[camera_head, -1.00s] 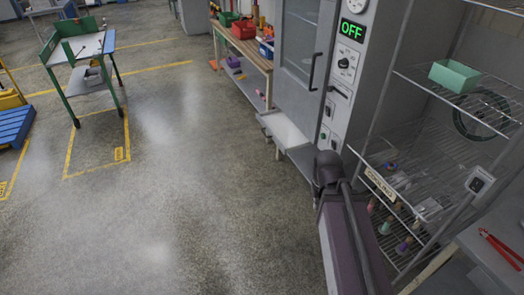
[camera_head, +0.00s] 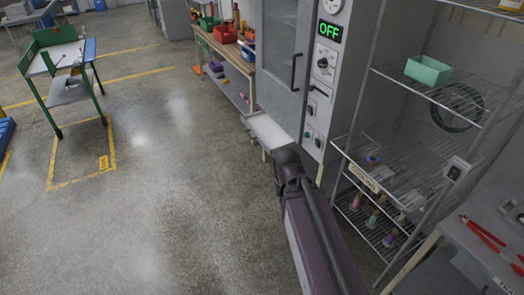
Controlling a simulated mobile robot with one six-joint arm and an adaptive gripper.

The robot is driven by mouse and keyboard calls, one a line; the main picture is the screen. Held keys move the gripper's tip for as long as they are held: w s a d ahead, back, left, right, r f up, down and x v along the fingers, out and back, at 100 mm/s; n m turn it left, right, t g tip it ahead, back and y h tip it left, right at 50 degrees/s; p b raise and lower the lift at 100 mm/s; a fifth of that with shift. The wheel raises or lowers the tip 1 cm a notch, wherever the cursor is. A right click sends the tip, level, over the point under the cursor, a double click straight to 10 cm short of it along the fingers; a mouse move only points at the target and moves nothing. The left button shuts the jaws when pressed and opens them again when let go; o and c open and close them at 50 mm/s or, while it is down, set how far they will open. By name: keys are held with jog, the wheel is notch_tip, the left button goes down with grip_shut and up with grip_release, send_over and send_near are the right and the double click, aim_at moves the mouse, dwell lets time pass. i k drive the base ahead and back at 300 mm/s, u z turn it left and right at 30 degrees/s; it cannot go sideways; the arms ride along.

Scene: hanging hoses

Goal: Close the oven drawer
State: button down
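The oven (camera_head: 286,52) is a tall grey cabinet with a glass door, a dark handle and a control panel (camera_head: 322,75) that reads OFF in green. Below its door a pale, flat drawer (camera_head: 270,130) sticks out toward the aisle, so it stands open. My arm reaches up from the bottom of the view, and its dark joint overlaps the near side of the drawer area. My gripper does not show. I cannot tell whether any part of my arm touches the drawer.
A wire rack (camera_head: 400,165) with a green bin (camera_head: 429,70) stands right of the oven. A workbench (camera_head: 238,62) with red and green boxes stands behind it. A green cart (camera_head: 66,75) is at the left. The floor between is clear.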

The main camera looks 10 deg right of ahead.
aim_at(272, 136)
jog(key=z, duration=0.05)
jog(key=i, duration=1)
jog(key=u, duration=0.05)
